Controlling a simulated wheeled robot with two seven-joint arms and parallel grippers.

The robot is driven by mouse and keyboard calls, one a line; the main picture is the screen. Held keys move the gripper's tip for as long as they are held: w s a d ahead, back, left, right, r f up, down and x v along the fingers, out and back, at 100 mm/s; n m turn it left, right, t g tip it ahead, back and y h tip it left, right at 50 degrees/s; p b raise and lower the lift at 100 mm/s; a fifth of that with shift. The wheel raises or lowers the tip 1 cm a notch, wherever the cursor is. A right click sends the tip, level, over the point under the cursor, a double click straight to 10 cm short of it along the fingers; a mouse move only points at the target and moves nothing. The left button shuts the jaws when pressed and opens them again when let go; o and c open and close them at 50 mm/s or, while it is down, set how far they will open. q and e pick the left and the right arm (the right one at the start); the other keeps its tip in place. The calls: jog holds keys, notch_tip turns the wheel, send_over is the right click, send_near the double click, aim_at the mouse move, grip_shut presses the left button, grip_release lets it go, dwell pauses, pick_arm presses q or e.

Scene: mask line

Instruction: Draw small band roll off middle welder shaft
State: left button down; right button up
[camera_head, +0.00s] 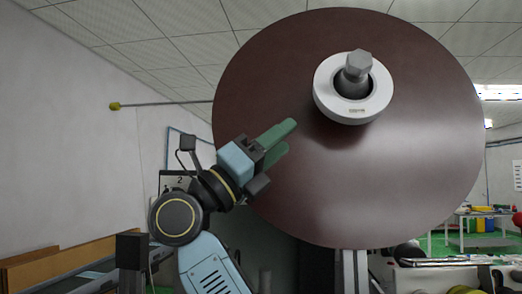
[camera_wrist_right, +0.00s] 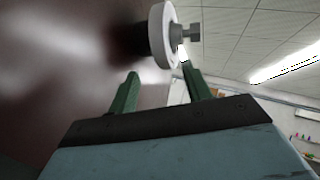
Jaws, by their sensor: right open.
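The small band roll (camera_head: 325,102) is a white ring around the dark shaft (camera_head: 357,67), which ends in a grey hex-shaped tip. The shaft stands out from a large dark red-brown disc (camera_head: 300,180). My right gripper (camera_head: 291,136), with green fingers, is open and empty in front of the disc, left of and below the roll. In the right wrist view the roll (camera_wrist_right: 158,35) and the shaft tip (camera_wrist_right: 190,33) are beyond the open fingertips (camera_wrist_right: 160,72), and a gap shows between them. The left gripper is not in view.
The big disc fills the middle of the head view. A thin rod with a yellow knob (camera_head: 115,106) sticks out on the left. A table with coloured bins (camera_head: 480,222) stands far right. Machine parts (camera_head: 440,275) lie low at the right.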

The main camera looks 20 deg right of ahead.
aim_at(326, 110)
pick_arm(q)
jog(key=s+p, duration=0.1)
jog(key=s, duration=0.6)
pick_arm(e)
jog(key=x, duration=0.5)
jog(key=s+p+x, duration=0.1)
jog(key=x, duration=0.2)
jog(key=shift+d+r, duration=0.1)
jog(key=shift+d, duration=0.05)
jog(key=p+x, duration=0.1)
jog(key=x, duration=0.1)
jog(key=p+x, duration=0.1)
jog(key=shift+w+d+r, duration=0.1)
jog(key=shift+w+d, duration=0.15)
jog(key=shift+d, duration=0.1)
jog(key=shift+w+d+r+p, duration=0.15)
jog(key=shift+d+r+p, duration=0.15)
jog(key=shift+d, duration=0.3)
jog(key=shift+d+r, duration=0.1)
jog(key=shift+d, duration=0.15)
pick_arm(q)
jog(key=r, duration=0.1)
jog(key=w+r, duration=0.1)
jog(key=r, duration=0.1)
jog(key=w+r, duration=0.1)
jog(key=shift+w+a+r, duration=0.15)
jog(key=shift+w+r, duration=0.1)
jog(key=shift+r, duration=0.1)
pick_arm(e)
jog(key=shift+r, duration=0.1)
